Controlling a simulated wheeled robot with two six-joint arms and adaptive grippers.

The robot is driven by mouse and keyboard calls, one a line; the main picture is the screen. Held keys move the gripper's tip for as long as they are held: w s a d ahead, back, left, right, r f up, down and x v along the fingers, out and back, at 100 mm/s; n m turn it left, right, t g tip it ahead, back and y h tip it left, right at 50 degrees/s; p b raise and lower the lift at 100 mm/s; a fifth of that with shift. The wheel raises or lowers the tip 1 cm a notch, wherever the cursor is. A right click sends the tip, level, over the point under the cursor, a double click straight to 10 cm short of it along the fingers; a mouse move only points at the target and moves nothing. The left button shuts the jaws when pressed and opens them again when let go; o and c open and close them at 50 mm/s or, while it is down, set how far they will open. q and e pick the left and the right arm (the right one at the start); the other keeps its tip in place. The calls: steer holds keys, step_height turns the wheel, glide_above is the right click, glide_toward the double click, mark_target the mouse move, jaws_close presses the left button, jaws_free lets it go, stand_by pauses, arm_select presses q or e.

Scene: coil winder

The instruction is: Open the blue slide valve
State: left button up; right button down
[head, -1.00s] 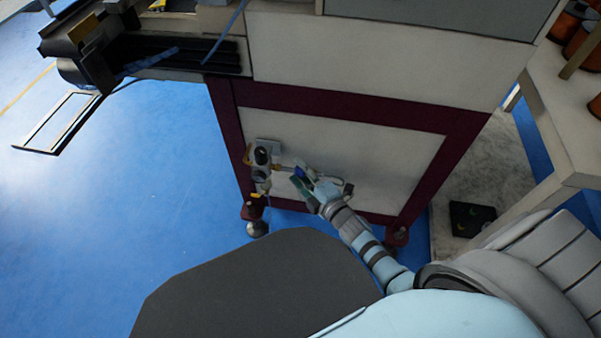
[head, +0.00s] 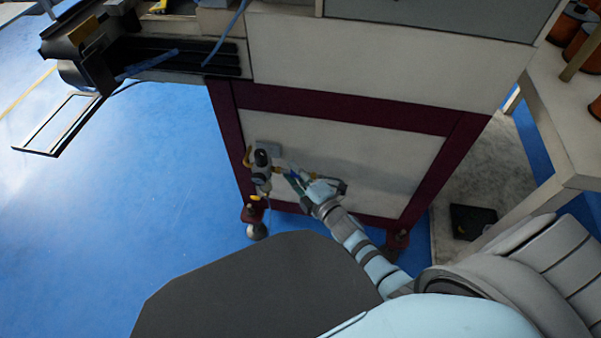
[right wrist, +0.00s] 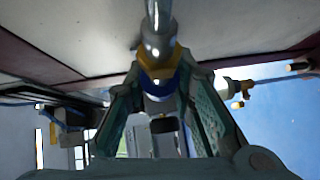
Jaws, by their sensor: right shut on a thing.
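The blue slide valve shows as a blue band (right wrist: 160,80) below a brass-coloured ring (right wrist: 156,58) on a grey pipe in the right wrist view. In the head view a small blue patch of the valve (head: 294,177) shows at the fingertips. My right gripper (head: 291,179) is shut on the valve, with one finger on each side of it; it also shows in the right wrist view (right wrist: 162,84). The fingers hide part of the valve, and I cannot tell its sliding position. My left gripper is not in view.
An air unit with a dark round knob (head: 262,158) is fixed to the machine's lower panel (head: 350,150), left of my gripper. A dark red frame (head: 340,108) borders the panel. A table (head: 570,130) stands at the right. Blue floor (head: 130,190) is open at left.

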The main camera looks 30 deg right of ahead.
steer(key=shift+w+a, duration=0.3)
steer(key=shift+a, duration=0.1)
steer(key=c, duration=1.3)
jaws_free()
steer(key=shift+a, duration=0.15)
steer(key=s, duration=0.4)
steer(key=s+d+r, duration=0.1)
steer(key=s, duration=0.3)
steer(key=s+d, duration=0.1)
steer(key=s, duration=0.3)
steer(key=shift+r, duration=0.15)
